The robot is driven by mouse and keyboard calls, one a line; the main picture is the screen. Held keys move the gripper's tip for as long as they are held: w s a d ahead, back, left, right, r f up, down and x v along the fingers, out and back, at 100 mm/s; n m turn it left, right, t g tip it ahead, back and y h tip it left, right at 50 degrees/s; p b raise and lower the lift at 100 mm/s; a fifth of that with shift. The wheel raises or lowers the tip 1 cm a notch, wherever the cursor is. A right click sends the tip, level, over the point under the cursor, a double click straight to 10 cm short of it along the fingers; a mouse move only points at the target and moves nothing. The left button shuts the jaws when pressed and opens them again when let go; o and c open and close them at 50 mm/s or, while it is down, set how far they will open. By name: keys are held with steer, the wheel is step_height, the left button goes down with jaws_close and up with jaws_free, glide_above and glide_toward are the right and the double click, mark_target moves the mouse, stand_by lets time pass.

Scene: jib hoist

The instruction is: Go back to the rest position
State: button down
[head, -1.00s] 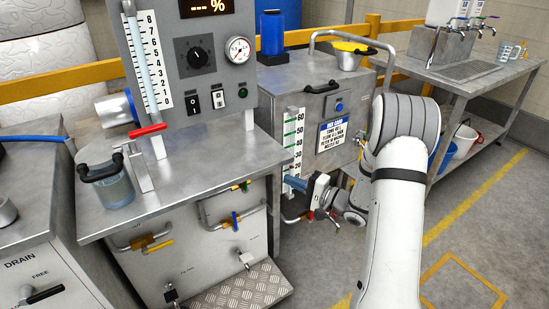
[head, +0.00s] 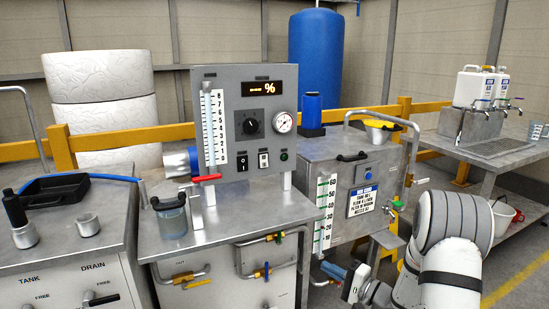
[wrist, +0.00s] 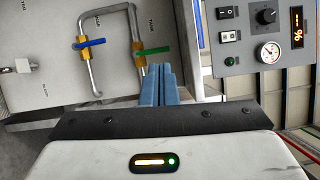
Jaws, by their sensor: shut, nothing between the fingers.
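My gripper (head: 336,270) is low in front of the steel tank cabinet, just under the foot of its green-marked level gauge (head: 325,215). In the wrist view its blue fingers (wrist: 158,86) are together with nothing between them. Behind them is the bench front panel with a bent pipe (wrist: 92,55), a blue valve handle (wrist: 90,43) and a green one (wrist: 152,51). I cannot tell how far the fingertips are from the panel.
The steel bench (head: 240,212) carries a grey control panel (head: 222,82) and a lidded jar (head: 172,220). The tank cabinet (head: 310,150) has a yellow funnel on top. At the right is a table (head: 450,145) with dispensers. Grey floor shows at far right.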

steer(key=s+d+r+n+h+p, duration=0.1)
steer(key=d+r+n+h+p, duration=0.15)
steer(key=r+h+p, duration=0.55)
steer(key=s+d+r+n+h+p, duration=0.1)
steer(key=d+r+h+p, duration=0.3)
steer(key=r, duration=0.7)
steer(key=s+a+r+n+g+p, duration=0.2)
steer(key=s+r+g, duration=0.1)
steer(key=s, duration=0.6)
steer(key=s+a+r+n+g+h+p, duration=0.1)
steer(key=s+a+r+g+p, duration=0.1)
steer(key=s, duration=0.8)
steer(key=s+a+r+n+g+p, duration=0.2)
steer(key=s+r, duration=0.4)
steer(key=s, duration=0.3)
steer(key=shift+s+a+n+g+h+p, duration=0.15)
steer(key=shift+a+n+g+h+p, duration=0.25)
steer(key=shift+g+p, duration=0.75)
